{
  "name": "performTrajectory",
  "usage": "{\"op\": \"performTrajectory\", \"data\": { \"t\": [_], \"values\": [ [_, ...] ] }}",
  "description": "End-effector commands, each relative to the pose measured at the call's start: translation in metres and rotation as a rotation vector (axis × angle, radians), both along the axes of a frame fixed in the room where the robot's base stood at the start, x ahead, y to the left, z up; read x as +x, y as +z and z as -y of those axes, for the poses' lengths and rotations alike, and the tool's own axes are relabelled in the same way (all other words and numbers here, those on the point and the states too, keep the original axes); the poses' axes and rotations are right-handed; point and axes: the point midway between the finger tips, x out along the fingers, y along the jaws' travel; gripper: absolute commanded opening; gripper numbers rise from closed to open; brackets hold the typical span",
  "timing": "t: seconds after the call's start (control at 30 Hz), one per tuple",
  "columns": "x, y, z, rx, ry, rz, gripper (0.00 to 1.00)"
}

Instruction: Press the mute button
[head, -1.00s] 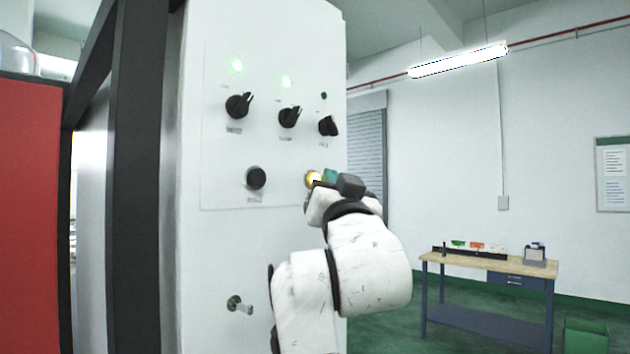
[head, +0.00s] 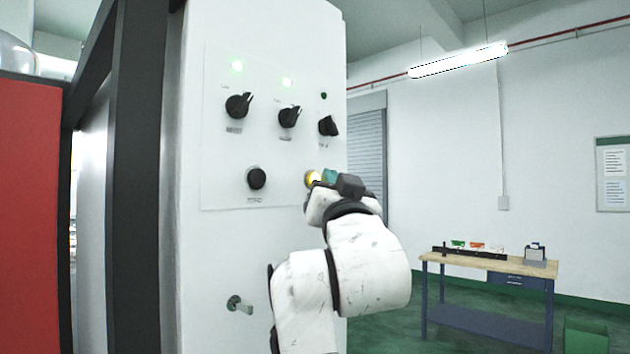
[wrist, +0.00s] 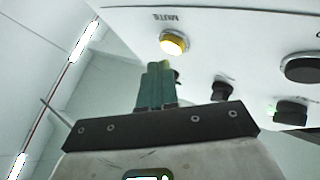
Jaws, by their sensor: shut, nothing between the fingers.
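The mute button (wrist: 173,43) is a lit, yellow-rimmed round button on the white control panel, with the label MUTE (wrist: 172,18) beside it in the wrist view. In the head view the button (head: 313,178) glows at the lower right of the panel, partly covered by my gripper. My gripper (wrist: 157,68) has teal fingers, shut together and empty. Its tips are close to the button in both views; the wrist view shows a small gap in the picture between them. In the head view the gripper (head: 328,177) is at the button's right edge.
A hooked handle (head: 239,304) sticks out below. A workbench (head: 490,262) stands farther off at the right.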

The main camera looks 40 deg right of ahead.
Motion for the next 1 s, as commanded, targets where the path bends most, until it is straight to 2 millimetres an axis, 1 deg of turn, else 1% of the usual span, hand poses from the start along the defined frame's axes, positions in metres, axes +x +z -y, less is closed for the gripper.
{"op": "performTrajectory", "data": {
  "t": [0.23, 1.0],
  "values": [
    [0.0076, 0.0002, -0.0006, 0.0, 0.001, -0.001, 0.0],
    [0.0113, 0.0006, -0.0003, 0.0, 0.0, 0.001, 0.0]
  ]
}}
